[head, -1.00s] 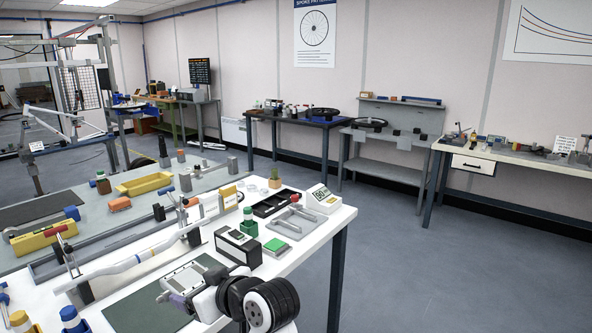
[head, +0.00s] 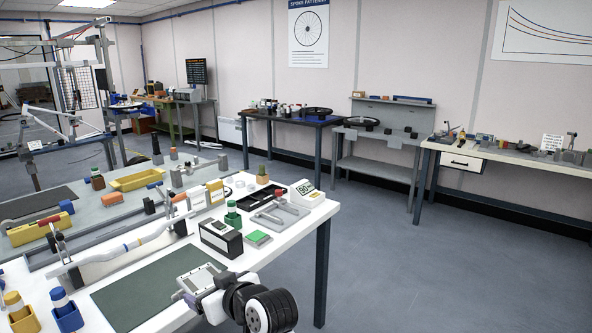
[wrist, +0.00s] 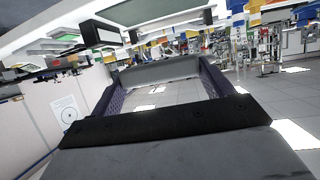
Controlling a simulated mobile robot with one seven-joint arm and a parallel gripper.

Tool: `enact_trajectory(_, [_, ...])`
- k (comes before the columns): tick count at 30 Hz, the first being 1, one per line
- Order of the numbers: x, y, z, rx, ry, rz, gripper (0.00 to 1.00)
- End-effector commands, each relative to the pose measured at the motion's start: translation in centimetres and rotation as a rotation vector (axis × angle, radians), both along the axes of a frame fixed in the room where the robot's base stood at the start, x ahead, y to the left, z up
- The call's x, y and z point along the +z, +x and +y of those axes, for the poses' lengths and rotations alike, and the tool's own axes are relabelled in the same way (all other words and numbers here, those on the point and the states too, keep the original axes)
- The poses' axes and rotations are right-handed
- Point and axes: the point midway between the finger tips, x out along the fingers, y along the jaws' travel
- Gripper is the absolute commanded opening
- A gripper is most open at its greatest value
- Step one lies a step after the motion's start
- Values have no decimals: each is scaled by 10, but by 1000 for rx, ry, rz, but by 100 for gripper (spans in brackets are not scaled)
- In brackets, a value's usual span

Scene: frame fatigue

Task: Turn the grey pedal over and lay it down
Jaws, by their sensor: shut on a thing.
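The grey pedal (head: 203,278) is held in my gripper (head: 193,289) near the right edge of the green mat (head: 135,292) on the white bench. Its flat, light face with a rectangular outline shows in the head view. It appears raised above the bench, but the gap is hard to judge. In the wrist view the pedal (wrist: 160,70) shows as a grey bar spanning between the purple-padded fingers of my gripper (wrist: 163,84). The gripper is shut on it. The pedal's underside is hidden.
Blue (head: 66,312) and yellow holders are at left. Most of the mat is bare.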

Motion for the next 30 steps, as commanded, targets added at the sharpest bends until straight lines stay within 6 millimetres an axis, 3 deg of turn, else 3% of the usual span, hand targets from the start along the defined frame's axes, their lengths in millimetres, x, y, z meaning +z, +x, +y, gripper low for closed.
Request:
enact_trajectory(8, [-93,47,-39,-257,-4,12,39])
enact_trajectory(14, [-196,64,-89,-495,-8,14,39])
enact_trajectory(21, [-318,36,-144,-709,-8,13,39])
enact_trajectory(25, [-362,13,-161,-764,-4,9,39])
enact_trajectory(30, [-391,-9,-170,-789,-1,3,39])
